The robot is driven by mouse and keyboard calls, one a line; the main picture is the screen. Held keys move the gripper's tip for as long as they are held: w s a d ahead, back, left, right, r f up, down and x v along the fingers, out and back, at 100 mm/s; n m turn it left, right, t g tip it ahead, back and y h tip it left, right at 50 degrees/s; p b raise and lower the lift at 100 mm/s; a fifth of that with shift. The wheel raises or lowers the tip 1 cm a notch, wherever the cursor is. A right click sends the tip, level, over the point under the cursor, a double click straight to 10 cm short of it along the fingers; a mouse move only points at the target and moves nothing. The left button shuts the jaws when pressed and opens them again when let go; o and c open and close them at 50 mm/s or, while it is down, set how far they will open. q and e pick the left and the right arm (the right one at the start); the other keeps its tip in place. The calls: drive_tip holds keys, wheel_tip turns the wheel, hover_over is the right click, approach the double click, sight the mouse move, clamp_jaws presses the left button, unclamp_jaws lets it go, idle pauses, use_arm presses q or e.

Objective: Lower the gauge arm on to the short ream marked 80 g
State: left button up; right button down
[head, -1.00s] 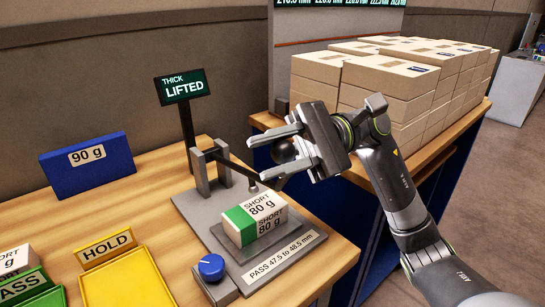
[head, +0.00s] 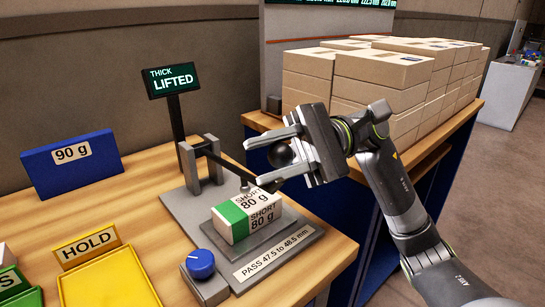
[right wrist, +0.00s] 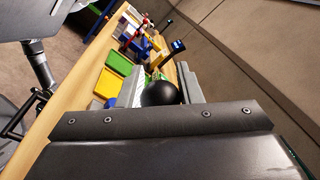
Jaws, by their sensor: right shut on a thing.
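The short ream marked 80 g (head: 236,222), white with a green end, lies on the plate of the thickness gauge (head: 180,198). My right gripper (head: 262,161) is shut on the black ball knob (head: 281,154) of the gauge arm (head: 226,164). The knob also shows between the fingers in the right wrist view (right wrist: 160,93). The dark gauge arm runs from its post toward the gripper, partly hidden behind the finger. Its foot is just above the ream's back end; a small gap seems to show. The gauge display (head: 172,82) reads THICK LIFTED. My left gripper is not in view.
A blue knob (head: 201,263) stands at the gauge's front corner, by the label PASS 47.5 to 48.5 mm. A yellow HOLD tray (head: 110,280) and a blue 90 g box (head: 72,167) are on the left. Stacked cartons (head: 380,75) stand behind my right arm.

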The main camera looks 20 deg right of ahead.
drive_tip(key=shift+w, duration=0.1)
idle(0.3)
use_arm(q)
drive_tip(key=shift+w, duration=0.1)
use_arm(e)
drive_tip(key=c, duration=1)
unclamp_jaws()
drive_tip(key=shift+w+f, duration=0.1)
drive_tip(key=shift+w, duration=0.05)
drive_tip(key=shift+w+d, duration=0.1)
drive_tip(key=shift+d, duration=0.25)
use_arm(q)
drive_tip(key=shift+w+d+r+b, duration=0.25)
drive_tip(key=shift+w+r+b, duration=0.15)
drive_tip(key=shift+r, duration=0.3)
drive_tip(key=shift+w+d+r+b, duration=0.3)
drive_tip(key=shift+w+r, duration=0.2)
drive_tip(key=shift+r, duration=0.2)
use_arm(e)
drive_tip(key=shift+v, duration=3.35)
drive_tip(key=shift+f, duration=0.1)
drive_tip(key=shift+c, duration=0.3)
